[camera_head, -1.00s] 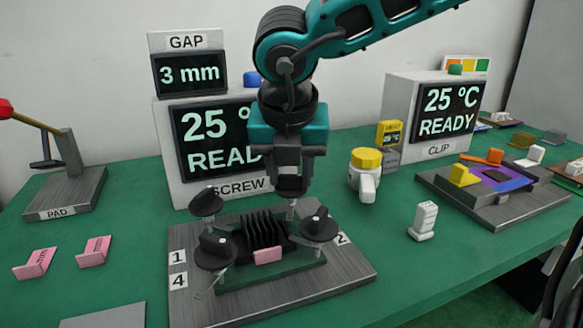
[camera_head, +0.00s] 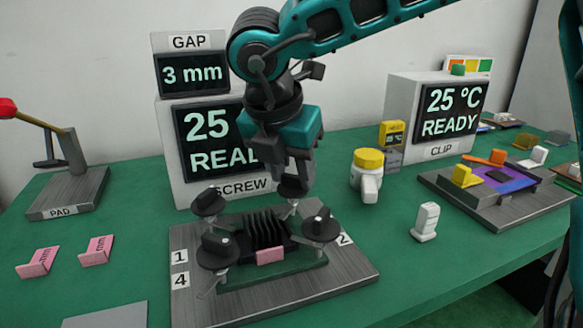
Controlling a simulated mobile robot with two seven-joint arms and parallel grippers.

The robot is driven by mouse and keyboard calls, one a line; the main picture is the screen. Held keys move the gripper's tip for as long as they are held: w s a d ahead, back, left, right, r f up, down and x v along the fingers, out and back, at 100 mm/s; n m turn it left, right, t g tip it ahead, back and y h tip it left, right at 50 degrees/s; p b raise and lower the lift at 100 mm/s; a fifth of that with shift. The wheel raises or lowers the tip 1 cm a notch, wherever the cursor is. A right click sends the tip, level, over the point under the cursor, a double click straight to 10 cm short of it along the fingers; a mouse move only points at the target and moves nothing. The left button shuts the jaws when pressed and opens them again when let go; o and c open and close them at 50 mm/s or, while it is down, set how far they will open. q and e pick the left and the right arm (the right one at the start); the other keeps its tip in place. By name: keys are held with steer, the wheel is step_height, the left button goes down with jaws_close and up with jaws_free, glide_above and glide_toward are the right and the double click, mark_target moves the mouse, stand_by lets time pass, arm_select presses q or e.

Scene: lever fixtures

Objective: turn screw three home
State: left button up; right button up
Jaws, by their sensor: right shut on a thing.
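A grey metal plate (camera_head: 345,283) carries a black finned heat sink (camera_head: 262,231) on a dark green board, with a pink tab at its front edge. Black screw knobs stand around the sink: back left (camera_head: 208,203), front left (camera_head: 218,249), right (camera_head: 319,226) and back right (camera_head: 293,188). Labels 1, 4 and 2 are readable on the plate; no label 3 shows. My right gripper (camera_head: 294,179) points down and is shut on the back right knob, whose top it partly hides. My left gripper is out of view.
A screw station display (camera_head: 207,138) behind the plate reads 25 and is partly covered by my arm. A gap display (camera_head: 193,74) reads 3 mm. A yellow-capped white bottle (camera_head: 367,172) and a small white block (camera_head: 425,222) stand right. Pink gauges (camera_head: 97,250) lie left.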

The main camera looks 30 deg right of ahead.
steer(key=o, duration=0.9)
steer(key=shift+c, duration=0.2)
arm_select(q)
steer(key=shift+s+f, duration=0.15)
arm_select(e)
steer(key=shift+o, duration=1)
arm_select(q)
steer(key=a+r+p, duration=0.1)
steer(key=p, duration=0.2)
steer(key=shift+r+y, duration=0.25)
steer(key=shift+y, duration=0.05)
arm_select(e)
steer(key=v, duration=1.3)
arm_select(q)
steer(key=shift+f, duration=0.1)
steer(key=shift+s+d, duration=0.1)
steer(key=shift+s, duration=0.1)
